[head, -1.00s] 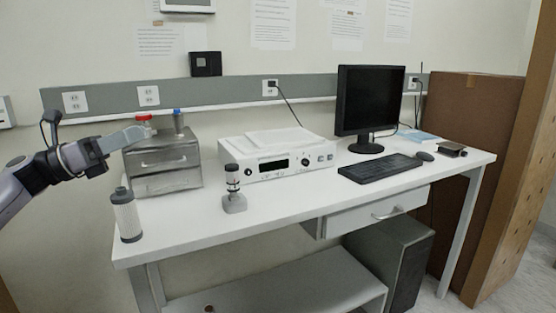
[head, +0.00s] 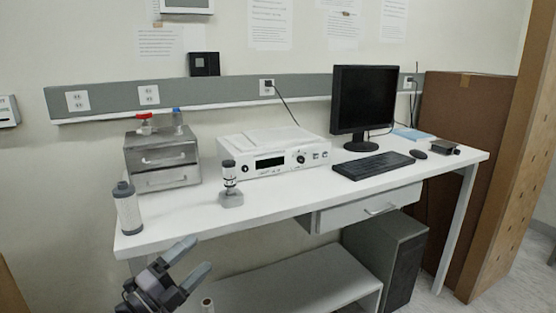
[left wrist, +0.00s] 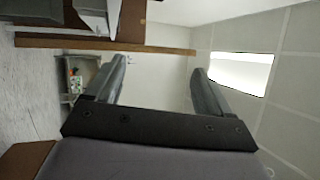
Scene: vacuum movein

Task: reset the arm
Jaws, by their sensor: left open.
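My left gripper (head: 190,258) is low in the head view, in front of the white table's (head: 262,222) front edge and apart from it. Its fingers are spread and point up and to the right, with nothing between them. In the left wrist view the open fingers (left wrist: 155,82) show empty, with a wall and shelf beyond. My right gripper is not in either view.
A grey canister (head: 128,210) stands at the table's left end, near a metal drawer box (head: 162,160). A small device (head: 230,185), a white instrument (head: 270,158), a monitor (head: 362,100) and a keyboard (head: 374,165) stand farther right. A lower shelf (head: 290,280) is below.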

